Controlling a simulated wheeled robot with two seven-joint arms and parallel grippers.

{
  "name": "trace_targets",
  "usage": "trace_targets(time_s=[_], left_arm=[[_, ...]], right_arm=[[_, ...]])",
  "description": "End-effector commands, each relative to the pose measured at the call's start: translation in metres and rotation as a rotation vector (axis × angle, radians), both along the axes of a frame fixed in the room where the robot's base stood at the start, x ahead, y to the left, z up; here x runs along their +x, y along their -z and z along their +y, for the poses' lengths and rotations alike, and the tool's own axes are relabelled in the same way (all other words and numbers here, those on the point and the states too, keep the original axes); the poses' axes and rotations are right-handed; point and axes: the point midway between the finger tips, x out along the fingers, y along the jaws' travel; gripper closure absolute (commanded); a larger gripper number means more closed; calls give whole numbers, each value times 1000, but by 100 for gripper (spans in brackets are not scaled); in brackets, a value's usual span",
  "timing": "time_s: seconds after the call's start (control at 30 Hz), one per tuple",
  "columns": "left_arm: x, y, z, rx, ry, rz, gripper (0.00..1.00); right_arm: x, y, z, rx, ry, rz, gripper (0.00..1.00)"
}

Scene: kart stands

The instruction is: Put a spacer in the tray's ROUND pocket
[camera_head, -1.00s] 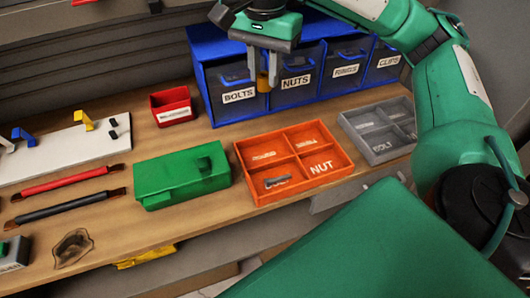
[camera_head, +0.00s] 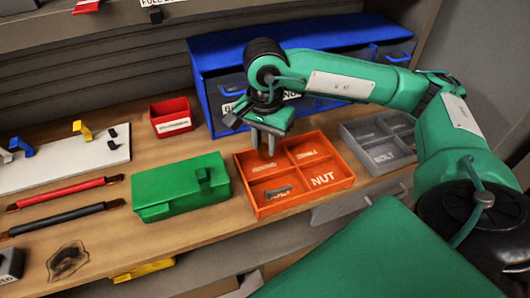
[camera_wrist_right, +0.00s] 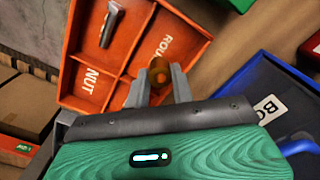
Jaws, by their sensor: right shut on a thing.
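The orange tray (camera_head: 347,184) stands on the bench with four pockets. My right gripper (camera_head: 265,148) points down over the tray's back left pocket in the head view. In the right wrist view, it (camera_wrist_right: 160,88) is shut on an amber-brown spacer (camera_wrist_right: 159,68). The spacer sits between the fingertips near the ROU pocket; its height above the floor is unclear. My left gripper is out of view.
A grey bolt (camera_head: 278,192) lies in the tray's front left pocket. A green box (camera_head: 180,187) stands left of the tray, a grey tray (camera_head: 376,150) right, and a blue bin rack (camera_head: 215,50) behind. A red bin (camera_head: 171,117) stands at the back.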

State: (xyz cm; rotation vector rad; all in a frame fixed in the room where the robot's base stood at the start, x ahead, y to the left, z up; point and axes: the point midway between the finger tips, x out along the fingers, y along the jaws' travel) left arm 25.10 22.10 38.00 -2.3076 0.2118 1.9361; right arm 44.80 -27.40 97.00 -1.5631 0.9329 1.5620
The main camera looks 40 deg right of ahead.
Motion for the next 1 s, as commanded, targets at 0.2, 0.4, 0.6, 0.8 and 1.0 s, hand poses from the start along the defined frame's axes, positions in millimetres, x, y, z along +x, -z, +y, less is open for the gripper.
trace_targets(time_s=[0.2,0.4,0.6,0.8,1.0], left_arm=[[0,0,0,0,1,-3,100],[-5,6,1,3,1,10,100],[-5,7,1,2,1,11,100],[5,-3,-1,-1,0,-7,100],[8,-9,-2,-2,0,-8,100]], right_arm=[[-1,32,0,-1,1,5,98],[0,39,0,0,0,1,98],[0,40,0,0,0,1,98],[0,42,0,0,0,1,98],[0,42,0,0,0,1,55]])
